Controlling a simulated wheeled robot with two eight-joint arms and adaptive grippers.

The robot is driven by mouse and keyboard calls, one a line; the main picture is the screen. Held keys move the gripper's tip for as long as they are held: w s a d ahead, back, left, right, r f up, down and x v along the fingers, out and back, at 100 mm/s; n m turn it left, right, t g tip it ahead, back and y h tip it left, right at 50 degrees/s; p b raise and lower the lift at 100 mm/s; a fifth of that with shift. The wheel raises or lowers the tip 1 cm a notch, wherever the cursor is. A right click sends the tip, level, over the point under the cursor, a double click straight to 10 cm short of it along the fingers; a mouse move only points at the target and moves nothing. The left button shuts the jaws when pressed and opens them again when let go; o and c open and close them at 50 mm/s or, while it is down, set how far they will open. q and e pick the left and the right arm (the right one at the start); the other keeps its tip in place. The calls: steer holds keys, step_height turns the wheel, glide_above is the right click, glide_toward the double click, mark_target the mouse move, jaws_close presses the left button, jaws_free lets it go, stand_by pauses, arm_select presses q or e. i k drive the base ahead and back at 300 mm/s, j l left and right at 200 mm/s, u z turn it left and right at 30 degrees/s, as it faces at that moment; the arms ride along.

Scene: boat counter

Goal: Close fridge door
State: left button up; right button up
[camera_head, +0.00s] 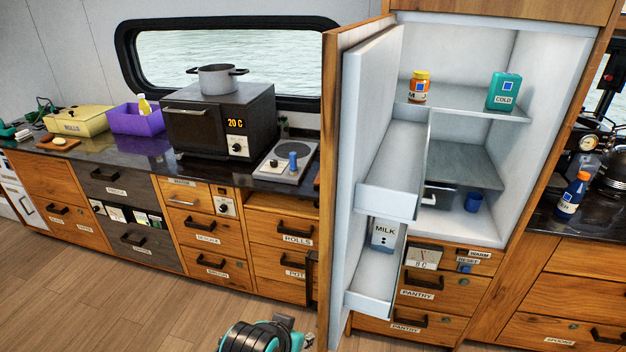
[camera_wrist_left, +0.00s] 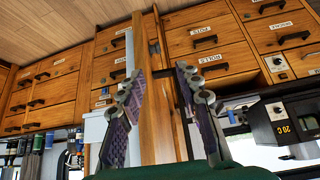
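The fridge door (camera_head: 335,190) stands wide open on the left of the fridge (camera_head: 470,130), wood outside and white inside, with door shelves facing right. A dark handle (camera_head: 311,270) shows on its wooden side. In the left wrist view, which is upside down, the wooden door (camera_wrist_left: 156,115) runs up between the fingers of my left gripper (camera_wrist_left: 159,75). The fingers are apart; I cannot tell if they touch the door. In the head view only a teal and black part of my arm shows at the bottom. My right gripper is not in view.
The fridge holds a jar (camera_head: 419,86), a teal box (camera_head: 504,91) and a blue cup (camera_head: 473,202). A milk carton (camera_head: 382,233) stands in the door shelf. Closed drawers (camera_head: 432,295) lie below. Wooden floor (camera_head: 130,300) is clear at left.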

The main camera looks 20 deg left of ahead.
mark_target(373, 158)
steer(key=i+j+z, duration=0.1)
steer(key=j, duration=0.5)
steer(key=j+z, duration=0.15)
steer(key=j, duration=0.45)
steer(key=i+j, duration=0.1)
steer(key=k+z, duration=0.15)
steer(key=k, duration=0.15)
